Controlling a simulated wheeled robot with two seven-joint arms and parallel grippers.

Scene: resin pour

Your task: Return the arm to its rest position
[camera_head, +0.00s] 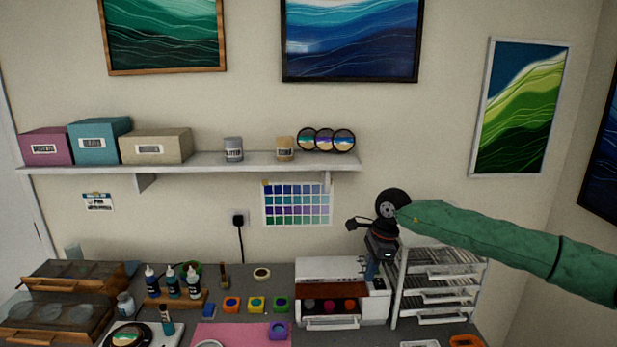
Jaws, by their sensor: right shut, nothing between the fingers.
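My right arm (500,238), in a green sleeve, reaches in from the right edge at about the height below the shelf. Its dark wrist bends down to the right gripper (372,272), which points downward and is shut with nothing in it. The gripper hangs in front of the right end of the white oven-like unit (328,268) and beside the white drawer rack (440,285). I cannot tell whether it touches either one. My left gripper is not in view.
On the grey bench stand bottles in a wooden holder (175,299), coloured pots (256,304), a pink mat (235,335) and wooden lidded cases (60,310). A wall shelf (200,166) holds boxes, tins and round pieces. Open air lies left of the gripper above the bench.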

